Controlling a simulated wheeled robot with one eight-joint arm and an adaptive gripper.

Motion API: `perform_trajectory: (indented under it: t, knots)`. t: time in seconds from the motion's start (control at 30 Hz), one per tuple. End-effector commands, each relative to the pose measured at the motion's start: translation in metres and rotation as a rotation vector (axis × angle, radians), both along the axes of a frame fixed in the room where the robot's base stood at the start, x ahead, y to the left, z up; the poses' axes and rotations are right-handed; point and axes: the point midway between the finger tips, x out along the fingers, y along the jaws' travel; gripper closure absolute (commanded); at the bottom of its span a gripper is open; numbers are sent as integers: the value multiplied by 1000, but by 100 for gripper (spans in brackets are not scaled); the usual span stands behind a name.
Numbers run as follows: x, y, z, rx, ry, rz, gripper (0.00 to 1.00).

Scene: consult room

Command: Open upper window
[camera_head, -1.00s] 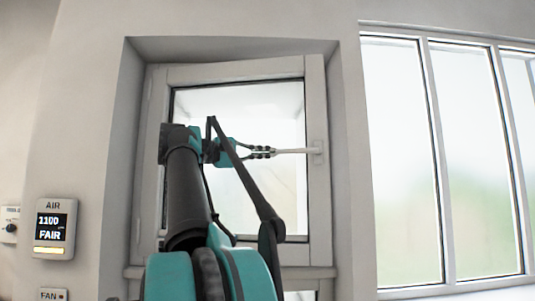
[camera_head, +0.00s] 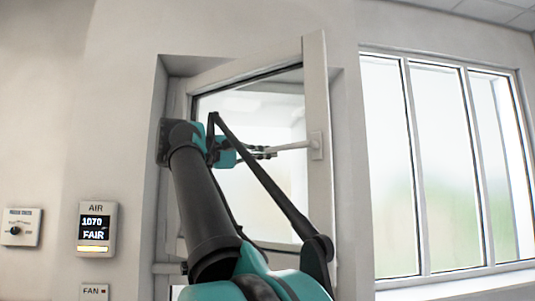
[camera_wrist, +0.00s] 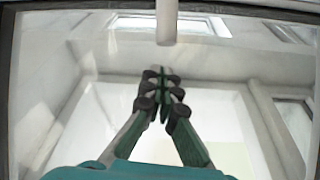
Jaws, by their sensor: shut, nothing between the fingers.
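The upper window (camera_head: 317,90) has a white frame and swings out from its recess at its right edge, into the room. Its white handle (camera_head: 294,146) lies horizontal on the right stile, pointing left. The handle also shows at the top of the wrist view (camera_wrist: 167,22). My gripper (camera_head: 270,152) is in front of the glass at the handle's free end. In the wrist view my gripper (camera_wrist: 160,78) has its fingertips together and empty, just below the handle's end. I cannot tell whether they touch it. My arm hides the window's lower left part.
A wide fixed-looking window (camera_head: 440,165) with several panes is to the right. An air display (camera_head: 96,228) reading 1070 FAIR, a fan plate (camera_head: 95,292) and a dial plate (camera_head: 22,227) are on the left wall.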

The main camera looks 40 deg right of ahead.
Motion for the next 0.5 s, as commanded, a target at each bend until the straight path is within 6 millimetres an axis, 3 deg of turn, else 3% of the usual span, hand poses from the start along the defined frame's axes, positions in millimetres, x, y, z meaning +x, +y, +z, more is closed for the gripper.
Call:
perform_trajectory:
  t: [0.27, 0.5]
  knots:
    - [1, 3, 0, 0, 0, 1, 100]
    - [8, 25, -2, 0, -1, 5, 100]
